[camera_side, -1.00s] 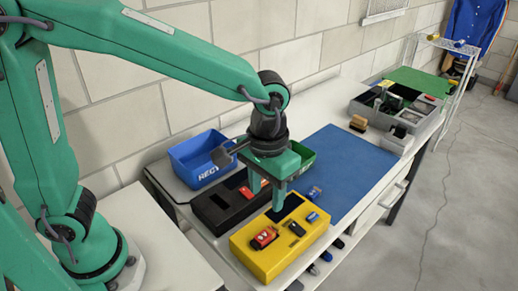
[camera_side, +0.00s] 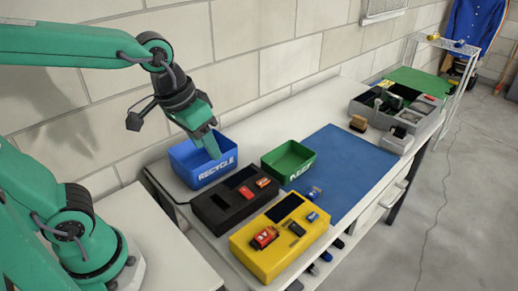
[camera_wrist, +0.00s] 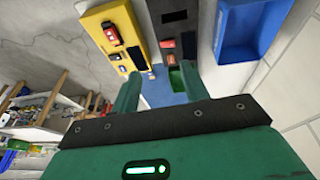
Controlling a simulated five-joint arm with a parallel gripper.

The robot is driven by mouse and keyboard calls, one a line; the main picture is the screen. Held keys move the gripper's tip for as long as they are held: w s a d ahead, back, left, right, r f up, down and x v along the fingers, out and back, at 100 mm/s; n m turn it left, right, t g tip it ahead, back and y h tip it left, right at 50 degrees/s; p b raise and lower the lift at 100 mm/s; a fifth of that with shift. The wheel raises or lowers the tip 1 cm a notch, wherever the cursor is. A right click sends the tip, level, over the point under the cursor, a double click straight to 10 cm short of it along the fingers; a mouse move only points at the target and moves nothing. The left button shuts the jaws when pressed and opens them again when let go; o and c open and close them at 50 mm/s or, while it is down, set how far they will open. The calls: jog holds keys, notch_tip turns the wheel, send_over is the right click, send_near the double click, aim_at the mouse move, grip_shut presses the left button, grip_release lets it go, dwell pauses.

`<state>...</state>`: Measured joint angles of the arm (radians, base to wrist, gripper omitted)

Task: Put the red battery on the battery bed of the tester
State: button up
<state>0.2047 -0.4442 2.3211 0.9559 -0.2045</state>
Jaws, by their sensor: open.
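My gripper (camera_side: 212,152) hangs in the air over the blue recycle bin, tilted. In the wrist view my gripper (camera_wrist: 160,88) has its green fingers apart with nothing held between them. A black box (camera_side: 211,207) on the bench has dark recesses. A small red battery-like piece (camera_side: 246,193) and an orange-red piece (camera_side: 263,182) are on its right part. A yellow box (camera_side: 255,261) in front carries a larger red piece (camera_side: 265,237), a dark piece (camera_side: 297,229) and a blue piece (camera_side: 312,217). I cannot tell from labels which box is the tester.
The blue recycle bin (camera_side: 205,176) stands behind the black box, and a green bin (camera_side: 289,160) stands to its right. A small blue item (camera_side: 314,193) lies near the blue mat (camera_side: 350,170), which is mostly clear. A grey tray (camera_side: 425,120) with parts is farther back.

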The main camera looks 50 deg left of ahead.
jog(key=s+a+t, duration=0.2)
jog(key=s+a, duration=0.2)
jog(key=a, duration=0.1)
jog(key=shift+s+a+r+y, duration=0.2)
jog(key=shift+a+r+y, duration=0.1)
jog(key=shift+y, duration=0.1)
